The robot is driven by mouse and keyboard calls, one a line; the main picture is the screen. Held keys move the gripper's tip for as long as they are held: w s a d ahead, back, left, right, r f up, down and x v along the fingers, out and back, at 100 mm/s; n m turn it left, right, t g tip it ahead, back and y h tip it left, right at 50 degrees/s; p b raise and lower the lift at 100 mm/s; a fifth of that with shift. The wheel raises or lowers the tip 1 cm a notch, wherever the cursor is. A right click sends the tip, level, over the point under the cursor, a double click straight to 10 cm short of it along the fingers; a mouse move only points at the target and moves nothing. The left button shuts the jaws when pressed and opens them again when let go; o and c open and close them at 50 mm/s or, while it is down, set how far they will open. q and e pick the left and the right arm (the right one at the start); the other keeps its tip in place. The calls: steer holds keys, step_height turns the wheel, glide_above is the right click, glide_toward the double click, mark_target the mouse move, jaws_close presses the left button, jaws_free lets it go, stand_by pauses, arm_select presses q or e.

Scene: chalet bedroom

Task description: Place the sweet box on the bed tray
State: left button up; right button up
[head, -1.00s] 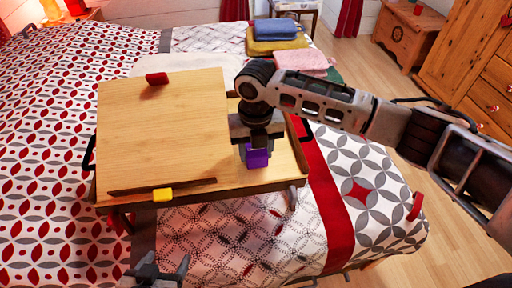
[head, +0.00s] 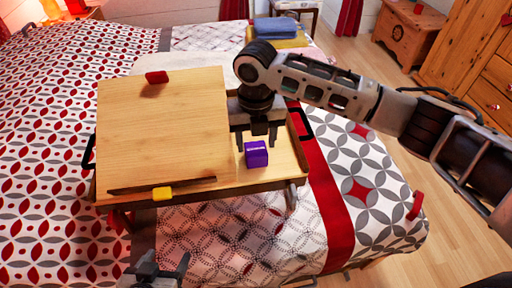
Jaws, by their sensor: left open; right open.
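The purple sweet box (head: 256,154) sits on the right-hand flat part of the wooden bed tray (head: 284,160), near its front edge. My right gripper (head: 256,139) is open just behind and above the box, its fingers pointing down and apart from it. My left gripper (head: 158,268) is at the bottom of the head view, open and empty, in front of the tray and over the bed.
The tray's raised wooden panel (head: 160,125) fills its left part, with a red piece (head: 156,77) and a yellow piece (head: 162,194) at its edges. Folded towels (head: 277,30) lie at the bed's far end. The patterned bed (head: 45,150) surrounds the tray.

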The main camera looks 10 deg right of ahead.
mark_target(256, 149)
step_height(256, 149, up, 9)
steer(key=shift+f, duration=0.15)
stand_by(0.5)
